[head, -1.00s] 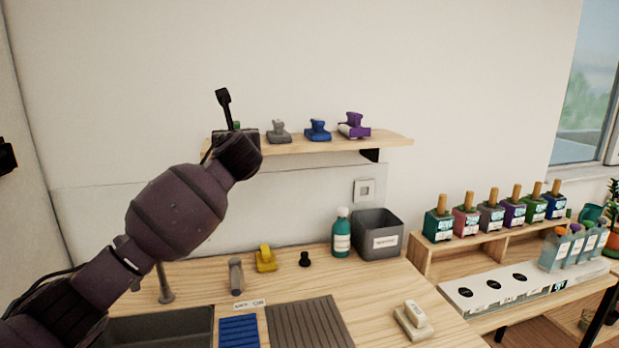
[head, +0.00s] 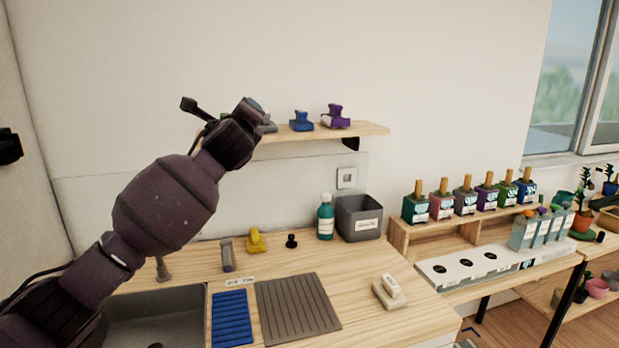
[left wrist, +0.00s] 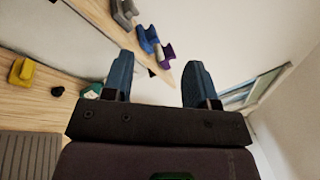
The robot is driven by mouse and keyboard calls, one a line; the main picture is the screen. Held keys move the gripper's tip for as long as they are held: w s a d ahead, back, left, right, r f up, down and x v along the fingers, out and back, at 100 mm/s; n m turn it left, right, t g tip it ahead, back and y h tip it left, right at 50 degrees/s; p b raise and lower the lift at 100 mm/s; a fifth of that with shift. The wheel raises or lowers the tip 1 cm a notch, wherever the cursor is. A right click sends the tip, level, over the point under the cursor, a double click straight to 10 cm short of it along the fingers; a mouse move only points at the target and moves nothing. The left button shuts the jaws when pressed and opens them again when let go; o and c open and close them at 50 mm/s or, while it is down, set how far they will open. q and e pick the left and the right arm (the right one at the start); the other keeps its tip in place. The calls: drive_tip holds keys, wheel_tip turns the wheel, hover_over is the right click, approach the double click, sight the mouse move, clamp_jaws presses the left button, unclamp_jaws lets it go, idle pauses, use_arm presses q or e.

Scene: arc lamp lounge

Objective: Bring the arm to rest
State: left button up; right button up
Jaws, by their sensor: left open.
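My left arm rises from the lower left of the head view. Its gripper (head: 254,108) is in front of the left end of the wall shelf (head: 340,131); the fingers are mostly hidden there. In the left wrist view the two blue fingers of this gripper (left wrist: 157,68) stand wide apart with nothing between them. Past them show the shelf's grey, blue (left wrist: 147,38) and purple pieces. My right gripper is in neither view.
The blue piece (head: 302,122) and purple piece (head: 335,117) sit on the shelf. Below are a sink (head: 150,310), ribbed grey mat (head: 298,308), yellow piece (head: 256,240), green bottle (head: 325,216) and grey bin (head: 359,218). Several bottles stand on a rack (head: 440,232) at right.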

use_arm(q)
drive_tip(key=s+a+f+n+g+h, duration=0.1)
drive_tip(key=s+f+n+h, duration=0.1)
drive_tip(key=s+f+n, duration=0.6)
drive_tip(key=s+a+f+n+h, duration=0.15)
drive_tip(key=f+n, duration=0.25)
drive_tip(key=f, duration=0.7)
drive_tip(key=s+a+f+n+g+h, duration=0.15)
drive_tip(key=s+f+n, duration=0.35)
drive_tip(key=f, duration=0.5)
drive_tip(key=s+a+f+n+g+y, duration=0.1)
drive_tip(key=s+a+f+n, duration=0.1)
drive_tip(key=s+f, duration=0.7)
drive_tip(key=s+a+f+n+g+y, duration=0.2)
drive_tip(key=s+a+f+n, duration=0.1)
drive_tip(key=s+f, duration=0.6)
drive_tip(key=s+a+f+n+g+y, duration=0.1)
drive_tip(key=s+a+f, duration=0.3)
drive_tip(key=s+f, duration=0.6)
drive_tip(key=shift+s+a+n+g+y, duration=0.35)
drive_tip(key=shift+s+n+g, duration=0.3)
drive_tip(key=shift+s+n, duration=0.4)
drive_tip(key=shift+s+f, duration=0.1)
drive_tip(key=shift+s, duration=0.05)
